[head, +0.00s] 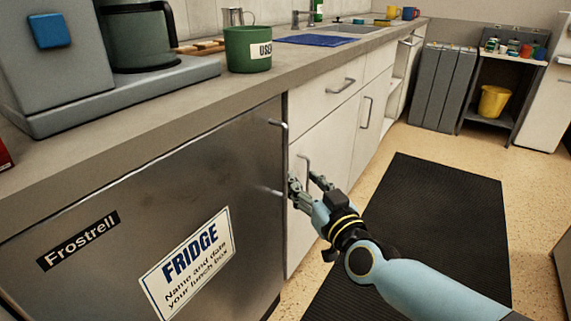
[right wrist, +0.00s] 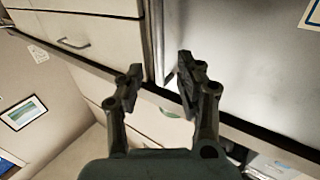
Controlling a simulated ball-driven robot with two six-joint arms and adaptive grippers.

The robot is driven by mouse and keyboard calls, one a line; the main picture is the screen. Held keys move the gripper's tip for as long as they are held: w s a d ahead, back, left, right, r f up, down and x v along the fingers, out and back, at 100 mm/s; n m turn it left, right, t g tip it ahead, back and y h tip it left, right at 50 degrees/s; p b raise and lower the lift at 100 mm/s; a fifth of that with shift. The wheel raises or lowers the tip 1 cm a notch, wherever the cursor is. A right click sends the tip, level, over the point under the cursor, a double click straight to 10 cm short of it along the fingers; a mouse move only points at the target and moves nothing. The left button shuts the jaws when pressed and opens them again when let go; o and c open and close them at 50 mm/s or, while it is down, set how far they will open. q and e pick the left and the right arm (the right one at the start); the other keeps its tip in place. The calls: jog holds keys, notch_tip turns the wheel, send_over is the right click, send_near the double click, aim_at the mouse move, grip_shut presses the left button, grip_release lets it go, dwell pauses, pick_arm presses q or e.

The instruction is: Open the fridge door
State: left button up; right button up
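The fridge (head: 130,215) is a dark steel under-counter unit at the left in the head view, with a "FRIDGE" sign (head: 188,262) on its door. The door looks closed. Its metal handle (head: 279,124) is at the door's right edge, with an upper and a lower mount showing. My right gripper (head: 305,182) is beside the lower end of the handle, fingers apart. In the right wrist view the fingers of my right gripper (right wrist: 160,68) are open near the door's edge, with the steel door (right wrist: 245,60) on the right. My left gripper is not in view.
White cabinets (head: 325,135) with handles adjoin the fridge. A coffee machine (head: 110,65) and a green mug (head: 248,50) stand on the counter above. A black mat (head: 420,230) lies on the floor at the right, with free room over it. Grey bins (head: 440,88) stand farther back.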

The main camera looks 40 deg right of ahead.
aim_at(287, 161)
jog(key=w, duration=0.3)
jog(key=w+d+b, duration=0.1)
jog(key=w, duration=0.5)
jog(key=shift+d+f+b, duration=0.1)
jog(key=shift+d+b, duration=0.25)
jog(key=shift+b, duration=0.05)
jog(key=shift+w+d, duration=0.15)
jog(key=shift+w, duration=0.35)
jog(key=c, duration=0.4)
grip_shut()
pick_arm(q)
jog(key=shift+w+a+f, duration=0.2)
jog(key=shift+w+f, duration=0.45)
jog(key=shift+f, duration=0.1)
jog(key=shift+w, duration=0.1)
